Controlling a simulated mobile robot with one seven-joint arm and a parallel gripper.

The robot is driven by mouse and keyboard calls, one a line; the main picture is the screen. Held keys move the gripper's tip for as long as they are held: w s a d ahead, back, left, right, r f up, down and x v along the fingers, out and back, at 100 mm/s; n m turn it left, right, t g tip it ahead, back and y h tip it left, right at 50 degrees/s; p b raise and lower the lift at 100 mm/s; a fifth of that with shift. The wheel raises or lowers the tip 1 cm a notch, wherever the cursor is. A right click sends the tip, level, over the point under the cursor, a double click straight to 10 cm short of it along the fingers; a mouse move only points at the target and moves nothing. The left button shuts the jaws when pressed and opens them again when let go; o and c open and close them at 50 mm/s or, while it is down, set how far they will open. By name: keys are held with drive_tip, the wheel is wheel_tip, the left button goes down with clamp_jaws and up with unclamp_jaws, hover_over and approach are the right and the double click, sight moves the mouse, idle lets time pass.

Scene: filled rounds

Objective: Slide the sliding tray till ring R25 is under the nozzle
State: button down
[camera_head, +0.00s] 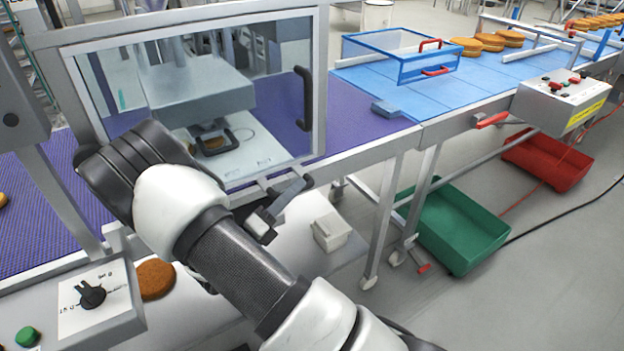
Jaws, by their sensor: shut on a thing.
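The pale sliding tray (250,165) lies inside the guarded station, seen through the clear door. It bears small dark markings too small to read, so I cannot tell which ring is R25. A brown round sits near a dark looped frame (212,143) on it. A grey block (190,92) hangs above the tray; the nozzle tip is not clearly visible. My gripper (268,218) shows partly from behind my arm, in front of the station's lower rail. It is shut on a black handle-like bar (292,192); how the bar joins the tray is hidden.
The clear door (307,60) with its black handle stands in front of the station. A control box (93,298) with a dial is at lower left, beside a brown round (155,280). Green (455,228) and red (548,160) bins stand on the floor at right.

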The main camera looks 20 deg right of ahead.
drive_tip(key=shift+a, duration=0.35)
drive_tip(key=c, duration=1.7)
unclamp_jaws()
drive_tip(key=shift+c, duration=0.2)
drive_tip(key=v, duration=0.7)
drive_tip(key=shift+s+a, duration=0.2)
drive_tip(key=shift+f, duration=0.1)
